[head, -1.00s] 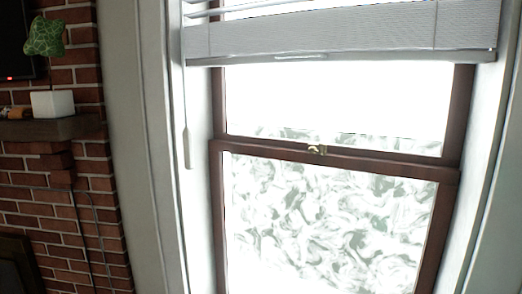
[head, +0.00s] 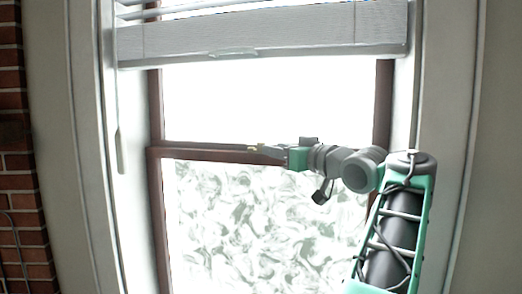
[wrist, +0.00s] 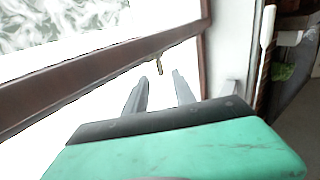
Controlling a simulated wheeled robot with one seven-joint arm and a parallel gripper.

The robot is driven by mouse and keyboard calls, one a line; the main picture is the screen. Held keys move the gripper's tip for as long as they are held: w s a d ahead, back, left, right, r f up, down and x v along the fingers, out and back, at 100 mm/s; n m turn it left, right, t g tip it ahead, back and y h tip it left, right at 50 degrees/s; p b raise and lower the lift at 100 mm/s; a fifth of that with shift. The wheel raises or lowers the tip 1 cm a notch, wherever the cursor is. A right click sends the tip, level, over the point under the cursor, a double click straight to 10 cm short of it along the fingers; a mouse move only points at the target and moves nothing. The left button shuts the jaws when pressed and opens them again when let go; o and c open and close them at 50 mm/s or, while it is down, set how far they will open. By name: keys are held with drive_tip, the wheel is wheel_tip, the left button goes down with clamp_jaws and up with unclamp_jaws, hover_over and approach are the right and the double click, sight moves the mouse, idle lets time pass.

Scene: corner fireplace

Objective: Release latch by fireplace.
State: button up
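The small brass latch (head: 254,148) sits on the brown meeting rail (head: 200,153) of the window, partly hidden by my gripper in the head view. My gripper (head: 268,151) reaches in from the right along the rail, its tips close to the latch. In the wrist view, the latch (wrist: 158,66) shows just beyond and between the two grey fingertips (wrist: 158,78). The fingers are apart with nothing between them. I cannot tell whether a finger touches the latch.
A white blind (head: 250,35) hangs across the top of the window, with its wand (head: 121,150) at the left. Brown side frames and white trim border the opening. A brick wall (head: 14,160) stands at far left.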

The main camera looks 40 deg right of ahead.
sight(259, 147)
drive_tip(key=w, duration=0.2)
drive_tip(key=w+p, duration=0.1)
drive_tip(key=w, duration=0.2)
drive_tip(key=w+p, duration=0.1)
drive_tip(key=w, duration=0.1)
drive_tip(key=shift+w+d+f, duration=0.1)
drive_tip(key=shift+w+d, duration=0.1)
drive_tip(key=shift+d, duration=0.1)
clamp_jaws()
